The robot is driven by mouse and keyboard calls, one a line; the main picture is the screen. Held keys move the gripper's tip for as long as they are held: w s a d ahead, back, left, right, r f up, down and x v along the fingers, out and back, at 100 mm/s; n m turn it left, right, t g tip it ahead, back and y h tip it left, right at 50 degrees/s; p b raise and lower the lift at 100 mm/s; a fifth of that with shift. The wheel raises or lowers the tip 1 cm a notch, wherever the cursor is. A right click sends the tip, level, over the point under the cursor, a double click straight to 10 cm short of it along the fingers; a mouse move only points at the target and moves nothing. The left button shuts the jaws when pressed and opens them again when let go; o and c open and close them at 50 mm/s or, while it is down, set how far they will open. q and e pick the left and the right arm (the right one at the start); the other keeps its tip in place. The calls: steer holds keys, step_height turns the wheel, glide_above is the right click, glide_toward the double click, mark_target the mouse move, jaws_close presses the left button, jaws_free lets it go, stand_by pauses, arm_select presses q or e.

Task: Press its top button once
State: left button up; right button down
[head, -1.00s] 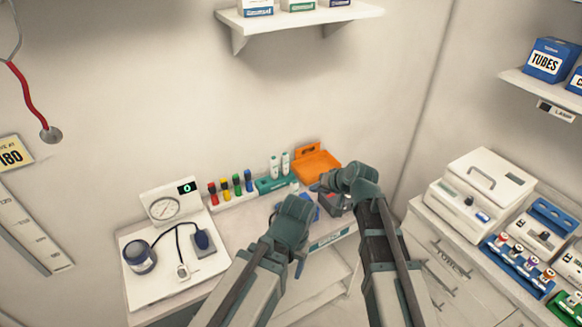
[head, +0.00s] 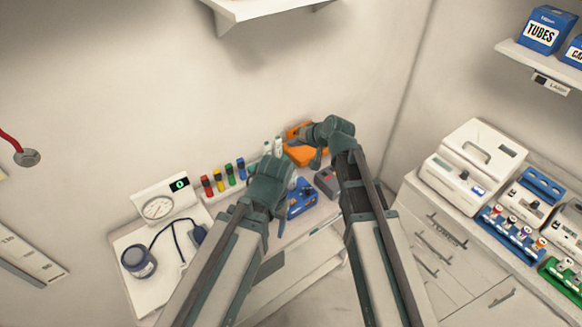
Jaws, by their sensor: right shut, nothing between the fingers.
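The task line does not name the device, and I cannot tell which one it means. A blue device (head: 301,204) lies on the desk, partly hidden by my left arm. A dark grey box with a red detail (head: 326,183) sits to its right, beside my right arm. A white gauge unit with a small display reading 0 (head: 158,207) stands at the left. My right gripper (head: 316,158) is shut and empty, in front of the orange tray (head: 297,150) in the picture. My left gripper (head: 280,222) points down near the blue device; its fingers are too unclear to judge.
Several coloured-cap tubes (head: 224,178) stand in a rack along the wall. A cuff and cable lie on the white board (head: 150,293) at left. A white analyser (head: 470,165) and blue racks fill the right counter. A wall shelf (head: 262,10) hangs above.

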mark_target(292, 169)
steer(key=shift+f, duration=0.1)
step_height(292, 169, down, 9)
steer(key=b, duration=0.9)
stand_by(1.7)
steer(key=shift+f+b, duration=0.25)
steer(key=shift+b, duration=0.05)
steer(key=shift+f+b, duration=0.4)
steer(key=shift+b, duration=0.05)
stand_by(0.6)
steer(key=shift+r, duration=0.1)
steer(key=shift+r+p, duration=0.75)
steer(key=shift+p, duration=0.15)
steer(key=shift+r, duration=0.1)
